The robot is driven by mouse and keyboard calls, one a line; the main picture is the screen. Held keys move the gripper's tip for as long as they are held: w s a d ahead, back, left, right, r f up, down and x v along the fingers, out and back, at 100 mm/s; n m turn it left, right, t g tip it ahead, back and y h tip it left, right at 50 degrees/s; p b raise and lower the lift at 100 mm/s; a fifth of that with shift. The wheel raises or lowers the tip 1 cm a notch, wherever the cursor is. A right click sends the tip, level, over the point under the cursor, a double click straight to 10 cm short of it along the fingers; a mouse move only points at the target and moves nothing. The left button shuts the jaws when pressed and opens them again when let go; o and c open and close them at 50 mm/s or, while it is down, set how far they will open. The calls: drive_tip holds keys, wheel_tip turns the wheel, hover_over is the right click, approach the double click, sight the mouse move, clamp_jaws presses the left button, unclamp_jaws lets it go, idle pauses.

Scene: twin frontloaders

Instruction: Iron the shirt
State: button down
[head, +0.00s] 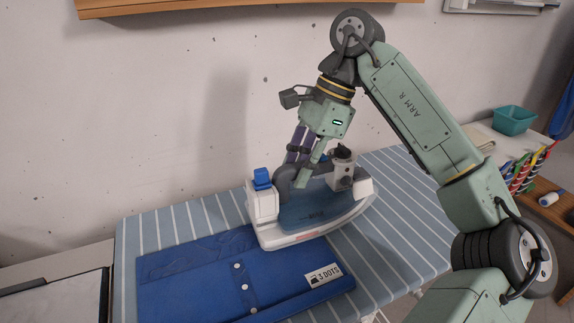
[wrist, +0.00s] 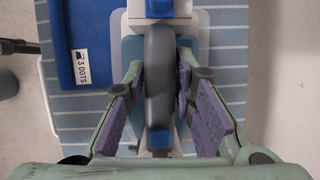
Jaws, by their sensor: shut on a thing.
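A folded blue shirt (head: 215,280) with a white label and pale buttons lies flat on the striped ironing board (head: 400,205). A white and blue iron (head: 312,215) stands at the shirt's back right in the head view. Its front part seems to overlap the shirt's edge; I cannot tell whether its sole touches the cloth. My gripper (head: 299,165) is shut on the iron's dark handle from above. In the wrist view, the purple pads of my gripper (wrist: 160,108) flank the grey handle of the iron (wrist: 160,60), and the shirt (wrist: 85,20) shows at upper left.
A wall runs close behind the board. A teal bin (head: 514,120) and a rack of colourful items (head: 525,170) stand at the right. A shelf edge (head: 150,8) is above. A pale surface (head: 60,290) lies left of the board.

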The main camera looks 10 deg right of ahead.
sight(251, 190)
drive_tip(key=shift+w+d+r+p, duration=0.1)
drive_tip(key=shift+w+d+p, duration=0.15)
drive_tip(key=shift+d, duration=0.5)
drive_tip(key=shift+s+a, duration=0.2)
drive_tip(key=shift+a, duration=0.3)
drive_tip(key=shift+s+a+b, duration=0.45)
drive_tip(key=shift+a, duration=1.1)
drive_tip(key=shift+s+a+b, duration=0.45)
drive_tip(key=shift+a, duration=1.15)
drive_tip(key=shift+s+a+b, duration=0.45)
drive_tip(key=shift+a, duration=1.1)
drive_tip(key=s+a+b, duration=0.1)
drive_tip(key=s+a, duration=0.1)
drive_tip(key=a, duration=0.6)
drive_tip(key=s+a, duration=0.3)
drive_tip(key=a, duration=0.6)
drive_tip(key=shift+b, duration=0.4)
